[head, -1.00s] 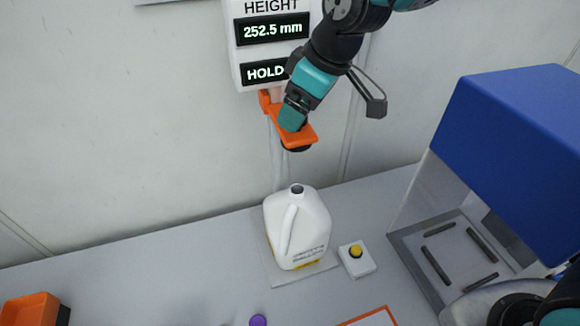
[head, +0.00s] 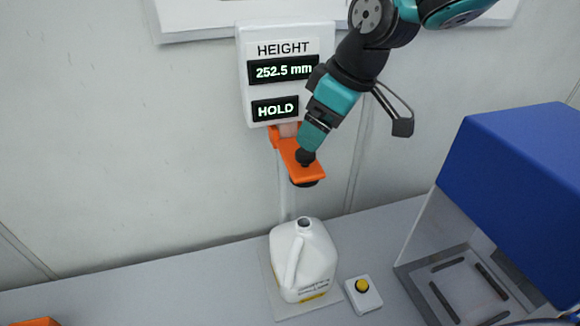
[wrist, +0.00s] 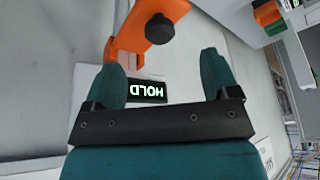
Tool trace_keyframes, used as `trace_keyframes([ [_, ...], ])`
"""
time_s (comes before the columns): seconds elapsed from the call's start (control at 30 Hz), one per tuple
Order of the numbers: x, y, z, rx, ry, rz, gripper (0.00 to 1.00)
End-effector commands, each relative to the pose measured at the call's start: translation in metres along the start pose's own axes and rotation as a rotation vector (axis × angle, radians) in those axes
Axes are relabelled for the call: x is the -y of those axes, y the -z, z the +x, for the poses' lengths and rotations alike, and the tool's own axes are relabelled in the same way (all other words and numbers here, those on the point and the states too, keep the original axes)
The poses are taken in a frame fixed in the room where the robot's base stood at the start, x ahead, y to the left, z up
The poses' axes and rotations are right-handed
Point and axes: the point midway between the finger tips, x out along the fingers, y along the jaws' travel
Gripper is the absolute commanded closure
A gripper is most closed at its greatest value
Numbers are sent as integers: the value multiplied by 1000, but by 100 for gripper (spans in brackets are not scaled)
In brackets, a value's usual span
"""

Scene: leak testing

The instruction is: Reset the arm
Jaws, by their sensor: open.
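My gripper (head: 312,138) is at the end of my black and teal arm, just above the orange bracket (head: 289,149) of the height gauge. Its two teal fingers (wrist: 161,72) are spread apart with nothing between them in the wrist view. A black knob (head: 305,157) stands on the bracket; in the wrist view the knob (wrist: 160,28) is beyond the fingertips, apart from them. The gauge display (head: 283,71) reads 252.5 mm and HOLD. A white jug (head: 303,262) with an open neck stands upright on a pale plate, below the bracket and apart from it.
A white box with a yellow button (head: 362,286) sits right of the jug. A blue-topped machine (head: 515,195) with a slotted base fills the right side. An orange bin (head: 38,322) shows at the bottom left. The grey bench (head: 150,285) left of the jug is clear.

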Motion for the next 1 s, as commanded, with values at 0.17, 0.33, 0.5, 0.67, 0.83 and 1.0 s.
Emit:
trace_keyframes([
  [0.17, 3, -7, 6, 2, 5, 10, 19],
  [0.33, 28, -56, 36, 19, 43, 91, 19],
  [0.5, 71, -128, 74, 54, 101, 222, 19],
  [0.67, 108, -183, 104, 90, 146, 326, 19],
  [0.83, 131, -215, 119, 116, 173, 390, 19],
  [1.0, 136, -221, 119, 124, 179, 408, 19],
])
